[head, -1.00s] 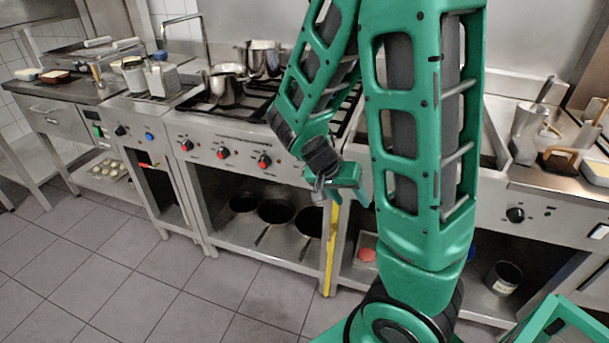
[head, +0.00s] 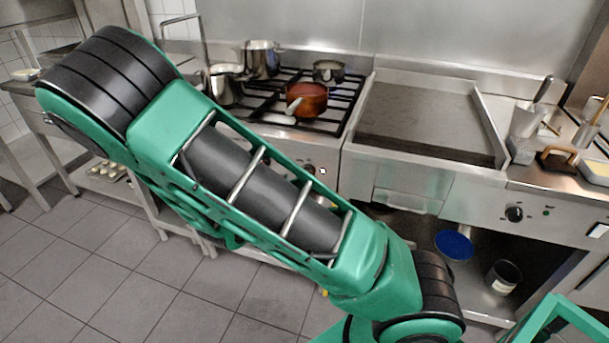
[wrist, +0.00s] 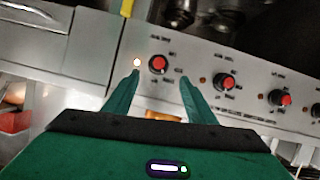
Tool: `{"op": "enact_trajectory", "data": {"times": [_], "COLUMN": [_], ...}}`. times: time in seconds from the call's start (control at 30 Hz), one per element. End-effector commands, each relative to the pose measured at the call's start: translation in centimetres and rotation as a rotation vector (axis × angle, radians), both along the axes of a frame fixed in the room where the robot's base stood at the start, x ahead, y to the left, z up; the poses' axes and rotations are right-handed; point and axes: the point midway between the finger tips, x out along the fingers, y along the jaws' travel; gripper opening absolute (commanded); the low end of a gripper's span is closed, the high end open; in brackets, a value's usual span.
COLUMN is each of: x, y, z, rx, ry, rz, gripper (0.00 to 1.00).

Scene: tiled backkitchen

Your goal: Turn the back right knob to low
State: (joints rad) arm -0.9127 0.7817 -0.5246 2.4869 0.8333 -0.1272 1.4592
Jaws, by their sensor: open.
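In the wrist view, which is upside down, the stove's front panel (wrist: 205,62) carries several knobs with red centres. The knob at the picture's left end of the row (wrist: 158,63), the stove's rightmost, lies just beyond and between the fingertips of my gripper (wrist: 158,78). The fingers are apart, and I see no clear contact. A small lamp (wrist: 137,62) beside this knob glows. The knob's exact pointer angle is too small to read. Two other red knobs (wrist: 223,81) (wrist: 279,97) are clear of the fingers. In the head view my arm hides the gripper and most of the panel.
The stove top (head: 357,95) holds an orange saucepan (head: 308,99), a dark pot (head: 328,72) and steel pots (head: 261,60). A flat griddle (head: 430,125) stands to the right, with a black knob (head: 514,213) further right. The floor (head: 60,250) in front is clear.

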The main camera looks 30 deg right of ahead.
Motion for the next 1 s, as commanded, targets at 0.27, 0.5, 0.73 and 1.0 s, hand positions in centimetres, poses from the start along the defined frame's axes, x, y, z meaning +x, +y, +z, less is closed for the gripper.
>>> {"op": "enact_trajectory", "data": {"times": [0.27,0.5,0.73,1.0], "x": [2.5,4.2,4.7,4.7], "y": [-3.9,-6.2,-6.8,-6.8], "z": [-1.9,-3.1,-3.5,-3.4], "rx": [-0.001,0.0,0.001,0.001], "ry": [0.002,0.001,0.003,0.003], "rz": [-0.005,-0.003,-0.002,-0.001], "gripper": [0.51,0.51,0.51,0.37]}}
